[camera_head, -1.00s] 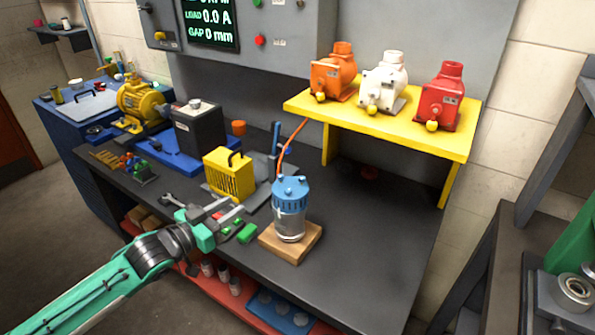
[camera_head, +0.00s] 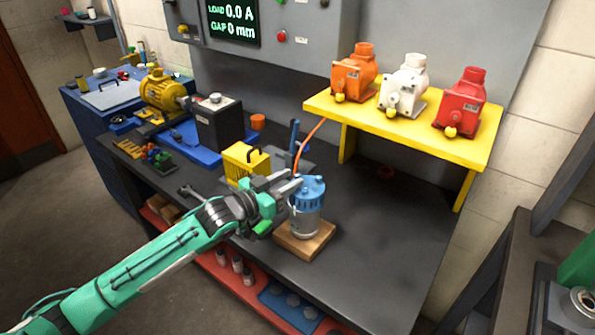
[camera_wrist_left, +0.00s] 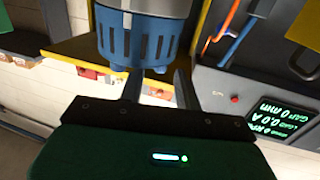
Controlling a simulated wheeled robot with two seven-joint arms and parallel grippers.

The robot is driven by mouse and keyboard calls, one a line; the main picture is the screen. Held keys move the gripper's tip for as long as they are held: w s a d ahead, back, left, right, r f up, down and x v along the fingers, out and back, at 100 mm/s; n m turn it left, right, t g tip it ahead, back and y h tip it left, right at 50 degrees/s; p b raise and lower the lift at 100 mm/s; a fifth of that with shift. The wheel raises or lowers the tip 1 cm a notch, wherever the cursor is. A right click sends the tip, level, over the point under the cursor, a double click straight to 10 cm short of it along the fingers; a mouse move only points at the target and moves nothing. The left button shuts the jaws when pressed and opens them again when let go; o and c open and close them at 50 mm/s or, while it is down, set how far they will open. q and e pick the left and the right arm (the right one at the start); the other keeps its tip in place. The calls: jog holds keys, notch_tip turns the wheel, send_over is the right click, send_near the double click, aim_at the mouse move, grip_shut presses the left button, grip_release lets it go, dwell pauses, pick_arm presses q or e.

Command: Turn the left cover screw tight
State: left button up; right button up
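A motor with a grey metal body (camera_head: 305,221) and a ribbed blue cover (camera_head: 311,192) stands upright on a wooden block (camera_head: 318,245). Small blue knobs show on top of the cover, too small to tell which is the left screw. In the left wrist view, which is upside down, the blue cover (camera_wrist_left: 138,42) hangs from the top with small knobs along its edge. My left gripper (camera_head: 291,184) is beside the cover's left side, near its top. Its two fingers (camera_wrist_left: 158,85) are apart with nothing between them; contact with the cover cannot be told. My right gripper is not in view.
A yellow box (camera_head: 243,163) stands just behind my left gripper. An orange cable (camera_head: 309,146) rises behind the motor. A yellow shelf (camera_head: 400,125) with orange, white and red pumps is behind right. The dark bench (camera_head: 385,230) is clear right of the block.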

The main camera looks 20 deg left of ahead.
aim_at(298, 174)
pick_arm(q)
jog(key=shift+p+x, duration=0.3)
jog(key=shift+x, duration=1.4)
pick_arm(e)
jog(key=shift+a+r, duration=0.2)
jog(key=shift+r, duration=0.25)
pick_arm(q)
grip_shut()
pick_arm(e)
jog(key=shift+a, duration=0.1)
